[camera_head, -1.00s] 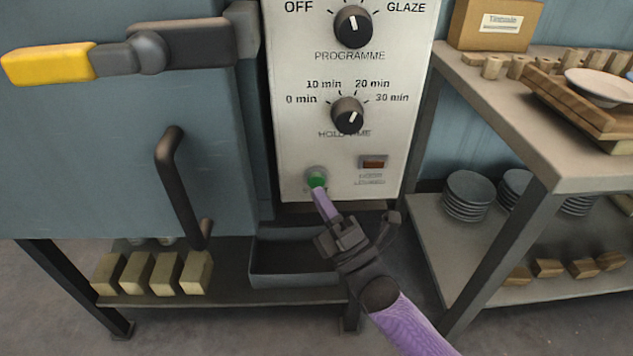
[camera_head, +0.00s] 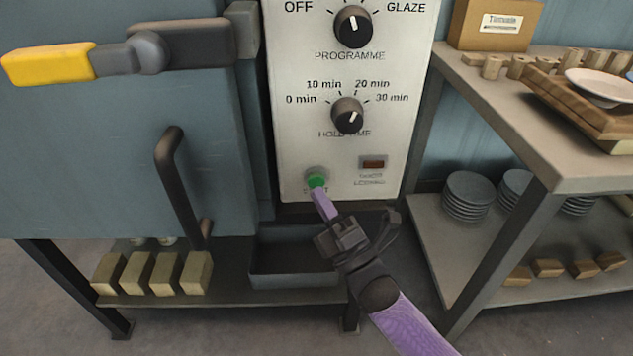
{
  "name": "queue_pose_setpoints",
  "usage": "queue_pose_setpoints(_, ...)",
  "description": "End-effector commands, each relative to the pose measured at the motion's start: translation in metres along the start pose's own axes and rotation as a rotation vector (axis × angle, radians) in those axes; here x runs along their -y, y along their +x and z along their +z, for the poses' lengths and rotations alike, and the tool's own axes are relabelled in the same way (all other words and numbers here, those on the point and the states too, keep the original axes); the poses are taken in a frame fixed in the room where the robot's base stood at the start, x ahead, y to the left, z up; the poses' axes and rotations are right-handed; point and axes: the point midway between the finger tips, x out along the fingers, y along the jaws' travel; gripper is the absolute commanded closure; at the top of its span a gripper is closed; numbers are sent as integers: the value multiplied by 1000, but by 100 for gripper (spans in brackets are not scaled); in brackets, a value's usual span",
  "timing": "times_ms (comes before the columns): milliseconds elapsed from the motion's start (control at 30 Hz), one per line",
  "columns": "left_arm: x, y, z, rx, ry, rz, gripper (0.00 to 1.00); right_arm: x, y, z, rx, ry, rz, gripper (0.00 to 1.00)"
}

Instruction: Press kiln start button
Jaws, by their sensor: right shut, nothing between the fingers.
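The green start button (camera_head: 317,180) sits in a grey ring near the bottom left of the white kiln control panel (camera_head: 390,135). My right gripper (camera_head: 317,192) comes up from the lower right. Its purple fingers are shut and empty, and their tip meets the lower edge of the button in the picture. I cannot tell whether it is touching or pressed in. The label under the button is partly hidden by the fingers. My left gripper is not in view.
Programme knob (camera_head: 353,27) and hold-time knob (camera_head: 348,115) are above the button. A small dark red lamp (camera_head: 373,164) is to its right. The kiln door handle (camera_head: 176,185) juts out at left. A shelf table (camera_head: 540,170) stands at right, and a dark tray (camera_head: 293,265) lies below.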

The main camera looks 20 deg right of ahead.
Motion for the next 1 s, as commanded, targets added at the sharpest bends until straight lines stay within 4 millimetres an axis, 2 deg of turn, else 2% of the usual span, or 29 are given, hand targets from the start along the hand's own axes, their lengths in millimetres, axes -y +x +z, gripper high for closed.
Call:
queue_pose_setpoints(367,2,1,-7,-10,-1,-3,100,1,1,1,0,0,0,100)
queue_pose_setpoints(1000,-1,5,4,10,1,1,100,5,7,5,0,0,0,100)
